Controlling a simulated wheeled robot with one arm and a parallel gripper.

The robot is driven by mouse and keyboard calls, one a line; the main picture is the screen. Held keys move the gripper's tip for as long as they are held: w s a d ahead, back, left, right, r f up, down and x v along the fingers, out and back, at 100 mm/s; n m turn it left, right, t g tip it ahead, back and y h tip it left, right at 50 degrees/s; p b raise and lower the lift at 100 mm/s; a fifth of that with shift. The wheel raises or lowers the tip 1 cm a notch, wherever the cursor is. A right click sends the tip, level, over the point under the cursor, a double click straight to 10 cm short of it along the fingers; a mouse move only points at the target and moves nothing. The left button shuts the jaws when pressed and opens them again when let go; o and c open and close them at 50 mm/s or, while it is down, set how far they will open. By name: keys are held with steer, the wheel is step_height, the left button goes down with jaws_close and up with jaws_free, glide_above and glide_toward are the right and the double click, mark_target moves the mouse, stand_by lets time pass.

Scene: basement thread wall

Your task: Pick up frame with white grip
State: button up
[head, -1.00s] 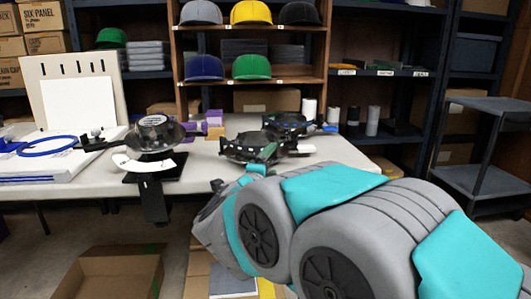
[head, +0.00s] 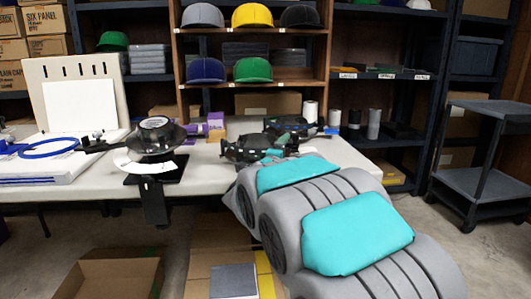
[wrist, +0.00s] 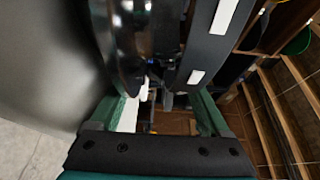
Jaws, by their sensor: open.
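Black round frames lie on the white table (head: 205,160). One black frame (head: 240,148) is beside the end of my arm in the head view, and another (head: 285,125) is behind it. In the wrist view, a glossy black curved frame (wrist: 133,40) lies ahead of my gripper (wrist: 156,102). A small white piece (wrist: 144,88) shows between the green fingers, perhaps the white grip; I cannot tell whether it touches them. My gripper is open.
A black stand (head: 155,200) with a round head and white arc is clamped at the table's front edge. A blue hoop (head: 48,147) lies at left. Shelves with caps stand behind. Open cardboard boxes (head: 110,280) are on the floor, and a grey cart (head: 480,180) is at right.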

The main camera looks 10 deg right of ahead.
steer(key=shift+w+d, duration=0.2)
steer(key=shift+w, duration=0.2)
jaws_close()
stand_by(0.4)
